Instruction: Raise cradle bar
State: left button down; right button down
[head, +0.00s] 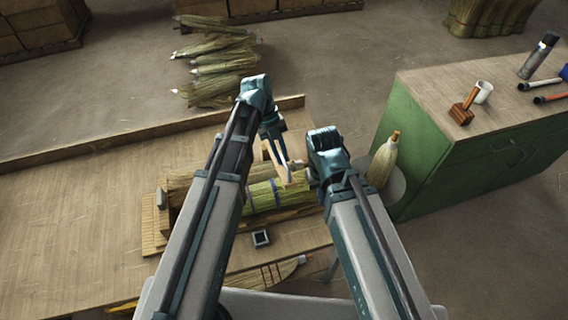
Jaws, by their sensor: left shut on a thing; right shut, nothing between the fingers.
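A pale wooden bar, which looks like the cradle bar (273,160), stands tilted above the straw bundle on the workbench. My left gripper (283,160) reaches down from above and is shut on this bar; the exact contact is small and partly hidden. A green-yellow straw bundle (263,196) with blue bands lies in a wooden cradle (155,222). My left arm hides part of the cradle and bundle. My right gripper (312,182) is shut and empty beside the bundle's right end, its fingertips partly hidden by its own wrist.
A small dark square block (261,239) and a flat broom (268,275) are on the workbench (80,215) in front. A finished broom (382,160) stands to the right, near a green cabinet (415,150) with tools. More brooms (215,70) lie behind.

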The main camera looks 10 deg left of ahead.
pick_arm(q)
jog(key=shift+g+h, duration=0.3)
jog(key=shift+g, duration=0.5)
jog(key=w+r, duration=0.1)
jog(key=w+a+r, duration=0.1)
jog(key=r, duration=0.1)
jog(key=shift+w+p, duration=0.3)
jog(key=shift+w, duration=0.1)
pick_arm(e)
jog(key=shift+r, duration=0.7)
pick_arm(q)
jog(key=shift+s, duration=0.1)
jog(key=c, duration=0.9)
grip_release()
jog(key=shift+f, duration=0.1)
pick_arm(e)
jog(key=shift+r, duration=0.1)
pick_arm(q)
jog(key=p+v, duration=1.2)
jog(key=v, duration=0.2)
jog(key=shift+f, duration=0.1)
pick_arm(e)
notch_tip(320, 180, up, 12)
pick_arm(q)
jog(key=shift+f, duration=0.1)
pick_arm(e)
jog(key=shift+f, duration=0.25)
